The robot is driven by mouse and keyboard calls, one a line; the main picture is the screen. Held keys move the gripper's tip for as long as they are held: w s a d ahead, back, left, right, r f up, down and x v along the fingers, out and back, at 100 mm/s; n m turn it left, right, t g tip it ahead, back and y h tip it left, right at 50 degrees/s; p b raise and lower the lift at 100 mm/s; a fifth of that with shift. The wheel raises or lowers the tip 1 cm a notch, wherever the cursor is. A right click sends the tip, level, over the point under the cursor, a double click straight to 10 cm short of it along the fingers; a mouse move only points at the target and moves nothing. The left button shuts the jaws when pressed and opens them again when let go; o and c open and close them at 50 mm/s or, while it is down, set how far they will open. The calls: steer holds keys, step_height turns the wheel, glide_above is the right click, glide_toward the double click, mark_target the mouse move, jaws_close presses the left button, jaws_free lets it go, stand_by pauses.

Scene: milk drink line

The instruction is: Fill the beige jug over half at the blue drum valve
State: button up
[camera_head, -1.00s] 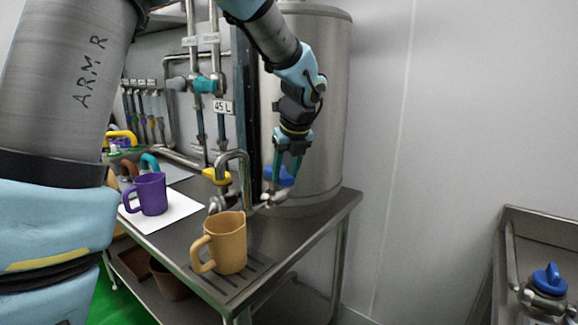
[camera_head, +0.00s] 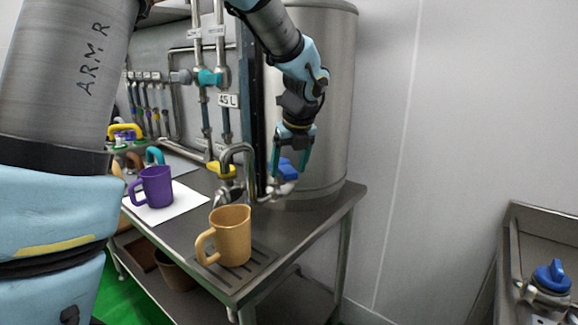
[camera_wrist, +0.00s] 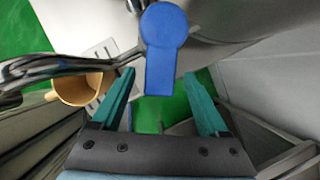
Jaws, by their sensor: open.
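The beige jug (camera_head: 231,237) stands upright on the slotted drain at the table's front corner, below the curved metal spout (camera_head: 236,152). Its inside is too small to read in the head view; it also shows in the wrist view (camera_wrist: 78,92). The blue valve handle (camera_head: 287,170) is on the front of the steel drum (camera_head: 335,110). My gripper (camera_head: 289,172) is open at the blue handle. In the wrist view the blue handle (camera_wrist: 161,55) lies between the open teal fingers, with a gap on each side.
A purple jug (camera_head: 156,187) stands on a white sheet (camera_head: 188,200) to the left. A yellow valve handle (camera_head: 221,170) is beside the spout. Another blue valve (camera_head: 551,277) is on a bench at the far right. Open floor lies between.

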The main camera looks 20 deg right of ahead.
steer(key=b+v, duration=0.1)
steer(key=v, duration=0.9)
steer(key=shift+s+r, duration=0.2)
steer(key=shift+r, duration=0.1)
steer(key=shift+s, duration=0.15)
